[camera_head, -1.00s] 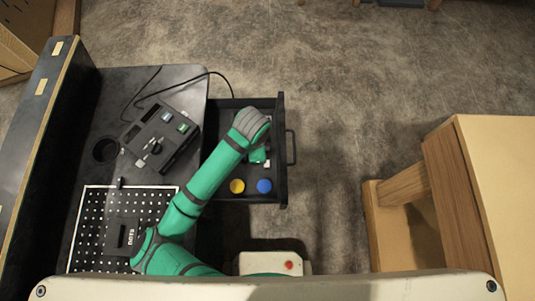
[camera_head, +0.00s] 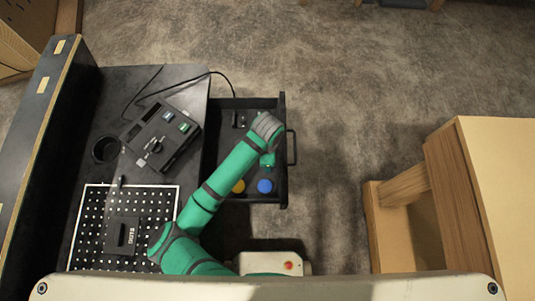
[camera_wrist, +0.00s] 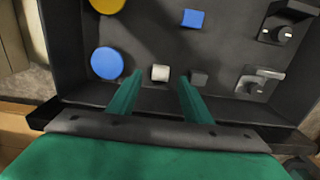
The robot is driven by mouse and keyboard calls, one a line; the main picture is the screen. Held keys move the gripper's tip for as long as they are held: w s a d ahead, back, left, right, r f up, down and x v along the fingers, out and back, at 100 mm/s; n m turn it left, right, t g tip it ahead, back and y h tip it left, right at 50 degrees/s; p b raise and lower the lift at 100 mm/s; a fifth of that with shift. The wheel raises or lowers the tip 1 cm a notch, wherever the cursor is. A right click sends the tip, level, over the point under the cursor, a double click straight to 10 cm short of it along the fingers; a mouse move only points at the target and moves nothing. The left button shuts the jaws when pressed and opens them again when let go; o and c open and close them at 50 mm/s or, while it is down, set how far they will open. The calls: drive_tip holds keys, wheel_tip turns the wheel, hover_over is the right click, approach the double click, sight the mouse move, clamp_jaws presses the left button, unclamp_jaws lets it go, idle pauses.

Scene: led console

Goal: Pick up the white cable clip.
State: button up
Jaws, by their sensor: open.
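The white cable clip (camera_wrist: 160,73) is a small pale block on the dark floor of the open drawer (camera_head: 285,110). In the wrist view it shows between and a little beyond the tips of my gripper (camera_wrist: 160,79). My gripper is open, with one green finger to each side of the clip. I cannot tell its height above the drawer floor. In the head view my gripper (camera_head: 267,160) hangs over the drawer's right part, and my arm hides the clip.
A blue disc (camera_wrist: 106,63) lies left of the fingers, with a yellow disc (camera_wrist: 107,4) beyond. A grey block (camera_wrist: 198,77) sits close to the right finger. A blue block (camera_wrist: 192,18) and a metallic latch-like part (camera_wrist: 258,80) are also in the drawer. The drawer walls surround them.

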drive_tip(key=shift+f, duration=1.6)
drive_tip(key=c, duration=1.1)
drive_tip(key=shift+r, duration=0.15)
